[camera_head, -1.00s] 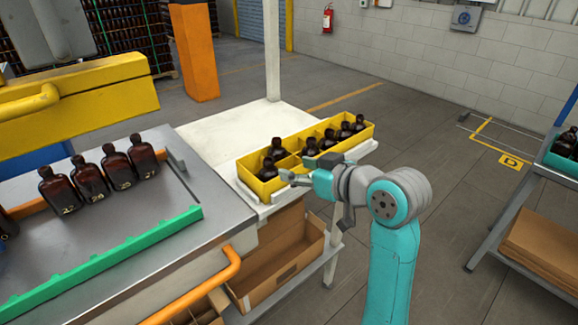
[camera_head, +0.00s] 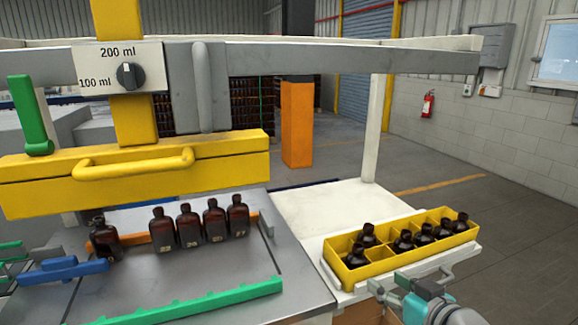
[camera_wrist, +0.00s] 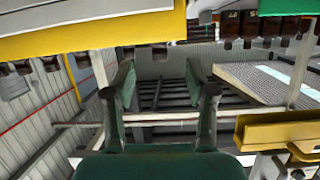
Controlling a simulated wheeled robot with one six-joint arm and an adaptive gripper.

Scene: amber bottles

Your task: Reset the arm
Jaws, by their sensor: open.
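My gripper (camera_head: 388,290) is at the lower right of the head view, at the near side of the yellow crate. In the wrist view my gripper (camera_wrist: 166,85) has its two dark fingers spread apart with nothing between them. The yellow crate (camera_head: 356,288) is divided into compartments and holds several dark amber bottles (camera_head: 403,242); at least one near compartment looks empty. Most of my arm is cut off by the bottom edge of the head view.
Several amber bottles (camera_head: 189,227) stand in a row on the steel table (camera_head: 215,270), with another bottle (camera_head: 105,240) farther left. A green rail (camera_head: 190,305) runs along the table's near edge. A yellow beam with a handle (camera_head: 225,163) spans above. The white tabletop (camera_head: 325,208) behind the crate is bare.

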